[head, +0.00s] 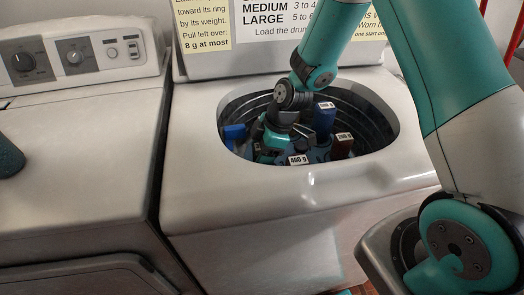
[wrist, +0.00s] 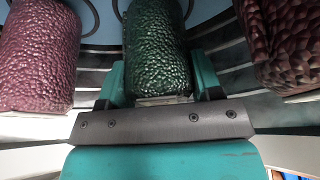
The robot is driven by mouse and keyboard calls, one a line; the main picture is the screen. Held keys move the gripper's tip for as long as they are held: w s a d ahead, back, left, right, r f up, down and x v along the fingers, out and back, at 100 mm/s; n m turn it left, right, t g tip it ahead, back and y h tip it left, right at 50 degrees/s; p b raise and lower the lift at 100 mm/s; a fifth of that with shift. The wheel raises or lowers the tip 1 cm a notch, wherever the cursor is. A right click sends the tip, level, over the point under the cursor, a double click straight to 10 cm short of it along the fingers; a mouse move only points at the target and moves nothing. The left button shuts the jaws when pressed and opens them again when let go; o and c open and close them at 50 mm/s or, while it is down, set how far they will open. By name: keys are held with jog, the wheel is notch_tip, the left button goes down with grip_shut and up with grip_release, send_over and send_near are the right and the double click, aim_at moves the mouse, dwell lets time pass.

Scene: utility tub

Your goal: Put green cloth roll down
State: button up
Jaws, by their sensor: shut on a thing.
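The green cloth roll (wrist: 156,45) is dark green and pebbly, upright in the middle of the wrist view. My gripper (wrist: 157,82) is shut on it, with a teal finger on each side. In the head view my gripper (head: 268,148) reaches down inside the washer drum (head: 375,115); the green roll cannot be made out clearly there. Behind the roll is a light blue surface (wrist: 100,22) with dark ring outlines. Whether the roll's base touches anything cannot be told.
A maroon roll (wrist: 38,55) stands left of the held roll and a brown roll (wrist: 287,40) right. In the drum are a blue object (head: 325,118), a brown one (head: 342,146) and weight labels (head: 298,160). The drum rim (head: 290,195) surrounds my arm.

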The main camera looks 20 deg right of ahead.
jog(key=o, duration=1.2)
jog(key=shift+c, duration=0.2)
jog(key=v, duration=1.2)
jog(key=s+a+r+m, duration=0.3)
jog(key=s+r, duration=0.1)
jog(key=s, duration=0.3)
jog(key=s+a+r+m, duration=0.2)
jog(key=s+r, duration=0.2)
jog(key=s, duration=0.3)
jog(key=s+a+r+m+g, duration=0.1)
jog(key=s+a+r+m, duration=0.2)
jog(key=s, duration=0.4)
jog(key=shift+a+r+m, duration=0.3)
jog(key=shift+a+r, duration=0.05)
jog(key=shift+r, duration=0.5)
jog(key=shift+o, duration=0.9)
